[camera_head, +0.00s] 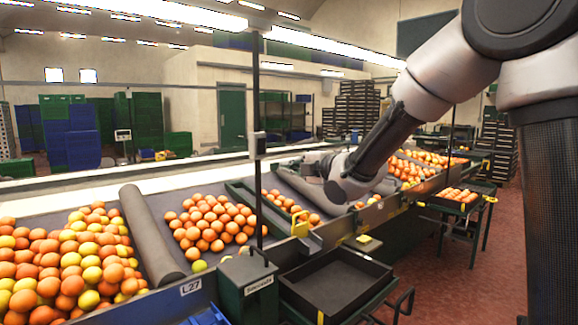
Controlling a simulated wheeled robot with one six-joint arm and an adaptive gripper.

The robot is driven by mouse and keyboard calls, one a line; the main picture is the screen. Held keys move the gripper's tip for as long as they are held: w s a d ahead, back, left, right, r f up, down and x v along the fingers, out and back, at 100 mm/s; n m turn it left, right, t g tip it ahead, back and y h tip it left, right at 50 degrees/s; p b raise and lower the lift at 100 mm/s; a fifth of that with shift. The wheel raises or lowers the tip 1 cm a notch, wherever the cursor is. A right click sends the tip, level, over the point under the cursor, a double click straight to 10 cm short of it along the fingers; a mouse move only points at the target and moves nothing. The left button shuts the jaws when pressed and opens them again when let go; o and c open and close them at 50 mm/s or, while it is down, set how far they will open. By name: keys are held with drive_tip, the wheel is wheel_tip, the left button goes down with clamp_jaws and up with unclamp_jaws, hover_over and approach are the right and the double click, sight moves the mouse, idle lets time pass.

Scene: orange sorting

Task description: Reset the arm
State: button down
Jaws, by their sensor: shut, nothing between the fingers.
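My arm (450,75) comes in from the upper right and reaches down and left over the sorting table. Its wrist is above the dividers in the middle of the table. My gripper (310,165) is at its end, small and grey against the grey table, shut and empty. Its fingertips are hard to make out. Piles of oranges (212,222) lie on the sorting table (165,188) to the left of it, and more oranges (405,170) lie beyond the arm to the right.
An empty black tray (335,288) stands at the table's front, beside a green box (248,285) with a handle. A thin dark post (257,110) rises left of my gripper. A grey roller-like divider (150,235) separates the left piles. Red floor (450,285) is clear at the lower right.

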drive_tip(key=s+d+f+m+g+h, duration=0.65)
drive_tip(key=s+d+f+m, duration=0.25)
drive_tip(key=d+f+m, duration=0.4)
drive_tip(key=s+d+r+m+h, duration=0.1)
drive_tip(key=s+d+m, duration=0.3)
drive_tip(key=s, duration=0.5)
drive_tip(key=s+d+r+m+g+h, duration=0.1)
drive_tip(key=s+d+m, duration=0.3)
drive_tip(key=s, duration=0.6)
drive_tip(key=s+d+r+m+g+h, duration=0.1)
drive_tip(key=s+d+m, duration=0.3)
drive_tip(key=s+d, duration=0.3)
drive_tip(key=s, duration=0.2)
drive_tip(key=shift+s+r, duration=0.35)
drive_tip(key=shift+r, duration=0.05)
